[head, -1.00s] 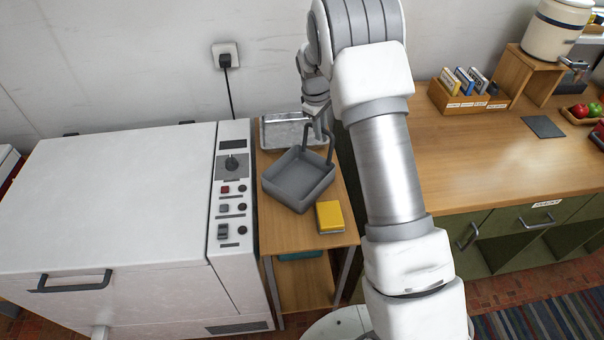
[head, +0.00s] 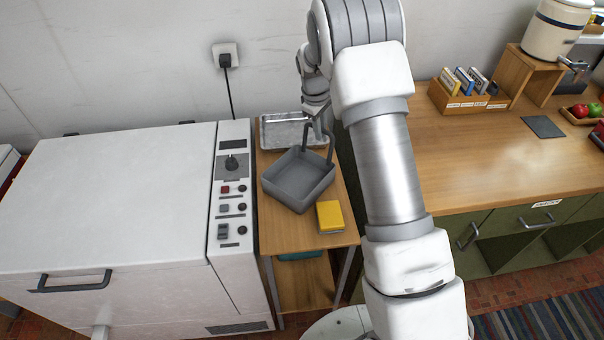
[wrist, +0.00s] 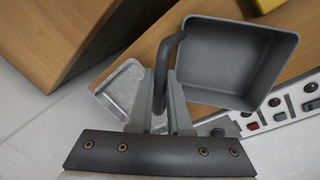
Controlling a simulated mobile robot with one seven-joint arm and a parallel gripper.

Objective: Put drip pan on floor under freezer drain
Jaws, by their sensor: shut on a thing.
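The grey square drip pan (head: 297,181) is over the narrow wooden side table. I cannot tell whether it rests on the top or hangs just above it. My gripper (wrist: 160,78) is shut on the pan's dark upright handle. The pan's empty inside also shows in the wrist view (wrist: 222,58). In the head view my gripper (head: 320,122) is partly hidden at the pan's far right corner. The white chest freezer (head: 120,200) stands left of the table. A short white pipe (head: 100,331), possibly the drain, shows low at its front; the floor under it is mostly out of view.
A shiny metal tray (head: 285,131) lies behind the pan on the side table (head: 285,236). A yellow sponge-like block (head: 329,216) sits in front of it. A long wooden counter (head: 470,150) stands to the right. The freezer handle (head: 70,282) juts out.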

